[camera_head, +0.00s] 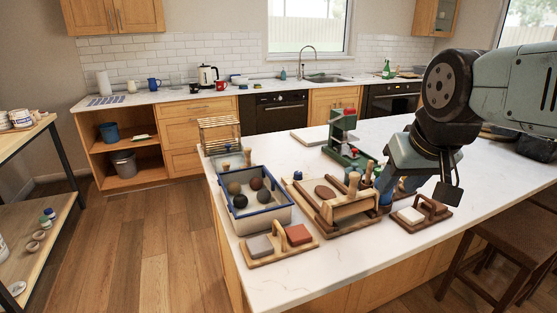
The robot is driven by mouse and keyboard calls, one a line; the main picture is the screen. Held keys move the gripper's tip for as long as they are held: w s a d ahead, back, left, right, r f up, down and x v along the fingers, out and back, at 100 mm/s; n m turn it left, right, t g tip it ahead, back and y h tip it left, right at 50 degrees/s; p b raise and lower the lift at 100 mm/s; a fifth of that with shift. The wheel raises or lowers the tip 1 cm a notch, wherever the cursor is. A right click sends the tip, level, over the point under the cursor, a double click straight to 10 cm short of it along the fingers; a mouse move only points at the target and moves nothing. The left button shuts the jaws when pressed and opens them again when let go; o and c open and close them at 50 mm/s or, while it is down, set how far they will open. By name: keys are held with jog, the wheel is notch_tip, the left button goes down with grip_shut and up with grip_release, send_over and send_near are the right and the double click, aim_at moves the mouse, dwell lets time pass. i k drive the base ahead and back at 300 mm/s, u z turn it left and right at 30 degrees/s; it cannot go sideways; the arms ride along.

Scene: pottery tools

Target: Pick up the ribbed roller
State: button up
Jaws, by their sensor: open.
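A wooden rack (350,208) stands on the white island, with wooden handles upright at it. A roller-like piece lies across it, but I cannot make out ribs, so I cannot tell for sure which piece is the ribbed roller. My gripper (388,190) reaches down from the right, with its blue fingers low at the right end of the rack. It is open, and I see nothing held in it. The arm hides part of the rack's right side. I cannot tell whether a finger touches the rack.
A blue-rimmed tray (268,221) with several dark balls stands left of the rack. A wooden holder with grey and red blocks (277,246) is in front. Another wooden holder (422,216) is at right. A green device (342,142) stands behind. The island's near right surface is clear.

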aim_at(247, 151)
jog(key=u, duration=0.05)
jog(key=i, duration=0.2)
jog(key=z, duration=2.6)
jog(key=k, duration=1.95)
jog(key=z, duration=0.35)
jog(key=i, duration=0.1)
jog(key=u, duration=2.4)
